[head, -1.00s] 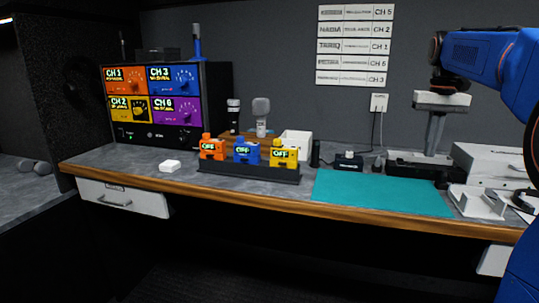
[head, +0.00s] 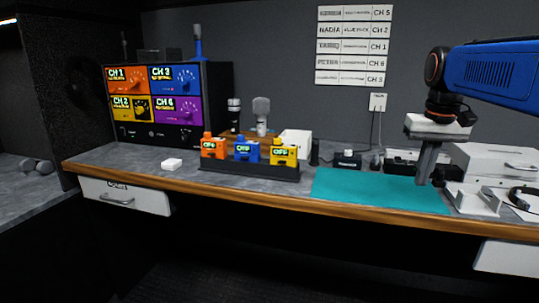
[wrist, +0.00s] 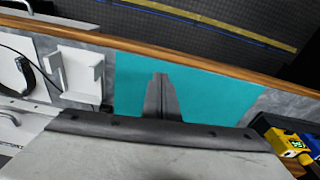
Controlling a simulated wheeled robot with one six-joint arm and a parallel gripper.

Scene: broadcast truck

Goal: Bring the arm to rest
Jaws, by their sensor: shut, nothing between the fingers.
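My blue arm comes in from the right in the head view. My gripper (head: 422,182) points down above the back right part of the teal mat (head: 375,190), with its fingers together and nothing between them. In the wrist view the shut fingers (wrist: 160,78) show over the teal mat (wrist: 205,85). I cannot tell the exact height of the fingertips above the mat.
A black rack holds orange (head: 214,147), blue (head: 247,150) and yellow (head: 283,153) packs marked OFF. A white stand (head: 482,201) and headphones (head: 524,198) lie right of the mat. Mat and front edge are clear.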

